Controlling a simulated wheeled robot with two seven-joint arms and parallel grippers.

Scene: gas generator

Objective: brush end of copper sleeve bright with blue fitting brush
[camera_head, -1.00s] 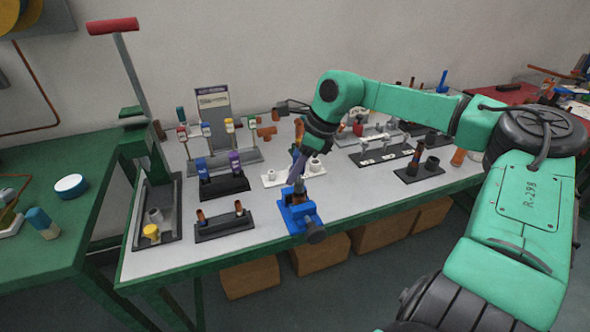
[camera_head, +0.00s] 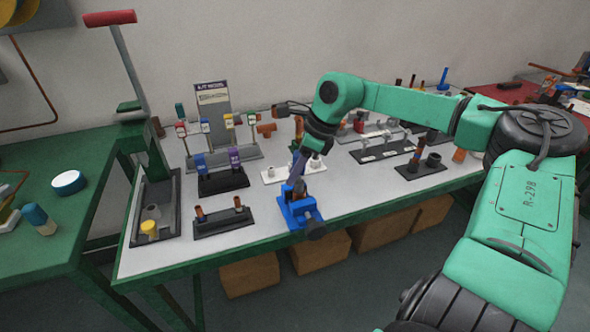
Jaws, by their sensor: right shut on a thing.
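A blue vise (camera_head: 303,213) stands at the front edge of the grey bench. A short, dark upright piece, apparently the copper sleeve (camera_head: 299,188), shows in its jaws. My right gripper (camera_head: 297,172) reaches down right over the vise from behind. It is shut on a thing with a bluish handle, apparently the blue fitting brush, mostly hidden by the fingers. The brush tip is too small to see, so I cannot tell whether it touches the sleeve. My left gripper is not in view.
A black rack with a blue and a purple container (camera_head: 222,180) and a black rack with copper pieces (camera_head: 223,222) stand left of the vise. A white block with fittings (camera_head: 272,176) is close behind. A grey tray (camera_head: 155,212) lies at the left end.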

